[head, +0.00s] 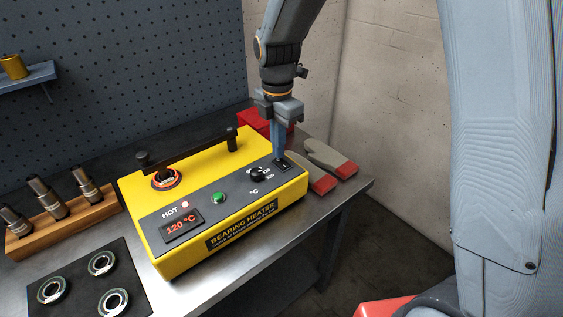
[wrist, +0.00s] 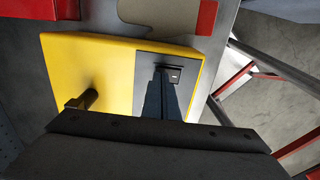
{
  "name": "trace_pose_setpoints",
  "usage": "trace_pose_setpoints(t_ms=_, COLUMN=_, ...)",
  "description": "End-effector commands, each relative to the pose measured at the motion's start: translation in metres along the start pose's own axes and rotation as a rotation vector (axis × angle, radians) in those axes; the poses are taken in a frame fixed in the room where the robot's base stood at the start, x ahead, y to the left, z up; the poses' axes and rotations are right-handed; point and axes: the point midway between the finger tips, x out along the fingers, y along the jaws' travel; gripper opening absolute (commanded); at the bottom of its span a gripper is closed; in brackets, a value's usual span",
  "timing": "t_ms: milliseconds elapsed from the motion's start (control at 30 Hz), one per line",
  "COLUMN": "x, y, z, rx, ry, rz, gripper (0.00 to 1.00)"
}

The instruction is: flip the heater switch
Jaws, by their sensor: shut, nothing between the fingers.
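The yellow bearing heater (head: 225,240) stands on the metal bench. Its dark panel carries a red display reading 120 °C (head: 182,227), a green button (head: 218,198) and a black knob (head: 258,174). The small black heater switch (head: 287,163) is at the panel's right end; it also shows in the wrist view (wrist: 174,75). My gripper (head: 279,158) is shut and empty, pointing down with its fingertips at the switch. In the wrist view my fingertips (wrist: 161,72) overlap the switch's left side. I cannot tell whether they touch it or which way the switch is set.
Gloves (head: 328,158) and a red box (head: 255,122) lie behind and right of the heater. A wooden rack of tools (head: 62,222) and a dark mat with bearings (head: 78,268) are at left.

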Motion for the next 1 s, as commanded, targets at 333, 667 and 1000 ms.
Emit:
trace_pose_setpoints(t_ms=333, x=0.005, y=0.000, z=0.000, rx=0.000, ry=0.000, rz=-0.001, gripper=0.00)
trace_pose_setpoints(t_ms=667, x=0.009, y=0.000, z=0.000, rx=0.000, ry=0.000, rz=0.000, gripper=0.00)
trace_pose_setpoints(t_ms=1000, x=0.014, y=0.000, z=0.000, rx=0.000, ry=0.000, rz=0.000, gripper=0.00)
